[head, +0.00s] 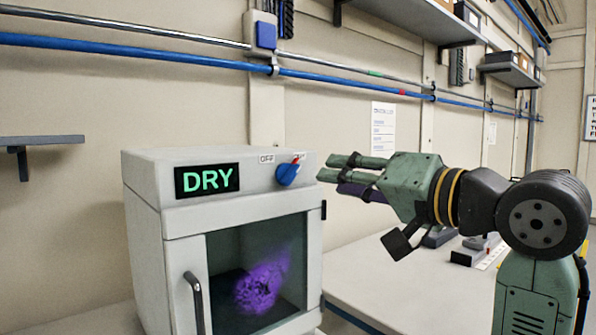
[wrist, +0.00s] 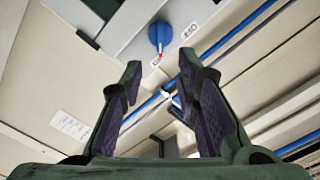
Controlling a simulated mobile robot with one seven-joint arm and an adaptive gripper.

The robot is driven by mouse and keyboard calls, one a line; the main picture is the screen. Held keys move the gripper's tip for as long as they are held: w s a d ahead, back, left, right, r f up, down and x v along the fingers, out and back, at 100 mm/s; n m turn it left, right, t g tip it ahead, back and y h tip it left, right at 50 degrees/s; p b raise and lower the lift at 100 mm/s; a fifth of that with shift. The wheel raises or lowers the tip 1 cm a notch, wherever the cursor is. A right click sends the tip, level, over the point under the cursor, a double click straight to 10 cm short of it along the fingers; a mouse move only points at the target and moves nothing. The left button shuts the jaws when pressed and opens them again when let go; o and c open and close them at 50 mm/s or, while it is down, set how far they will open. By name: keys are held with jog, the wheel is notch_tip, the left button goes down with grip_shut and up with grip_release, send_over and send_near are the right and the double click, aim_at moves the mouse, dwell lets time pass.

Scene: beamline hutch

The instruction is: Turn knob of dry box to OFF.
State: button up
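The dry box (head: 180,218) is a white cabinet with a lit green DRY display (head: 207,180) and a glass door. Its blue knob (head: 287,174) is on the upper front panel, and its red-tipped pointer is turned up and right, away from the OFF label (head: 267,158), toward a second label that is partly hidden. The knob also shows at the top of the wrist view (wrist: 160,34), with its red tip toward the label below it. My gripper (head: 332,167) is open and empty, just right of the knob and apart from it. Both fingers show spread in the wrist view.
A white bench (head: 385,285) extends right of the box, with small equipment at its back. A blue pipe (head: 340,79) runs along the wall above. A small grey shelf (head: 42,141) is at the left. The space between gripper and knob looks clear.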

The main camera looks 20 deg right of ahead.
aim_at(297, 172)
jog(key=p+x, duration=0.2)
jog(key=x, duration=0.7)
jog(key=shift+f, duration=0.1)
jog(key=shift+c, duration=0.3)
grip_shut()
